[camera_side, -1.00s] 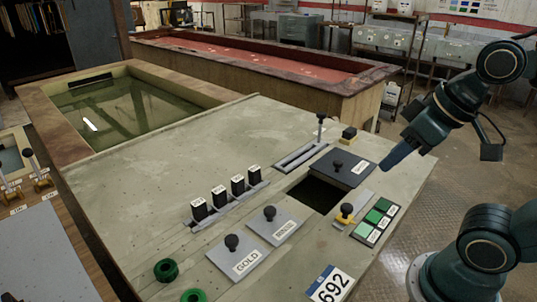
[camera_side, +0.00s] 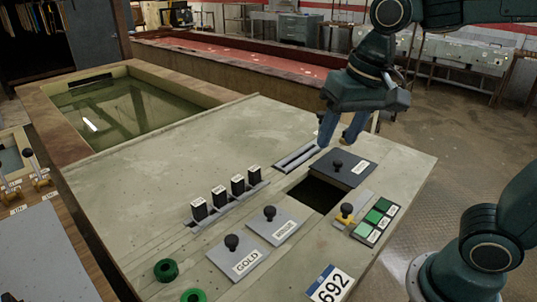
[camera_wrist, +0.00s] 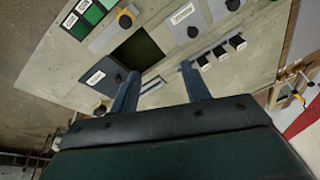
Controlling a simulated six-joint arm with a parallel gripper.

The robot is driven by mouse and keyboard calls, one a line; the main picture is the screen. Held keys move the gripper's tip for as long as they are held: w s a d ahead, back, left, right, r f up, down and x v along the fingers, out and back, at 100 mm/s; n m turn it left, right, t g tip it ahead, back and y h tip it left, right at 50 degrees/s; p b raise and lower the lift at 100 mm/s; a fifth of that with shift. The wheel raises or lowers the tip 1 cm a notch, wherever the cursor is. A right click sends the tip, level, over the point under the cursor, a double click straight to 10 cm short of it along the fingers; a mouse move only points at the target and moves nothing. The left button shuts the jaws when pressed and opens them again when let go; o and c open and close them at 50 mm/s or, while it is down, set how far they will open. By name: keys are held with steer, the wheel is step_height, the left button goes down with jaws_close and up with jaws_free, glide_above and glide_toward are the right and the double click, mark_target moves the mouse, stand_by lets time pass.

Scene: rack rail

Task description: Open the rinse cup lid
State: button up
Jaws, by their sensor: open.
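A dark square lid (camera_side: 345,177) with a black knob lies beside a dark square opening (camera_side: 316,194) in the panel; its label is too small to read. It also shows in the wrist view (camera_wrist: 106,75). Two grey lids with black knobs lie nearer the front: one marked GOLD (camera_side: 237,254), the other (camera_side: 276,226) with a blurred label. I cannot tell for certain which lid is the rinse cup's. My gripper (camera_side: 337,141) is open and empty, above the panel just behind the dark lid. Its two fingers also show in the wrist view (camera_wrist: 160,69), touching nothing.
A yellow lever (camera_side: 346,216) and green buttons (camera_side: 374,217) are at the panel's right. Several black labelled blocks (camera_side: 219,196) stand in a row left of the opening. A slotted track (camera_side: 297,156) lies behind. The panel's left part is clear.

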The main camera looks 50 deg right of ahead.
mark_target(270, 209)
steer(key=w+a+f+m+g, duration=0.2)
steer(key=w+a+f+m, duration=0.1)
steer(key=w+a, duration=0.5)
steer(key=shift+w+f+m+g, duration=0.2)
steer(key=shift+w+m+g, duration=0.2)
steer(key=shift+w+m, duration=0.35)
steer(key=shift+s+f, duration=0.1)
steer(key=shift+f, duration=0.05)
step_height(270, 209, down, 14)
steer(key=shift+d+r, duration=0.1)
steer(key=shift+r, duration=0.15)
jaws_close()
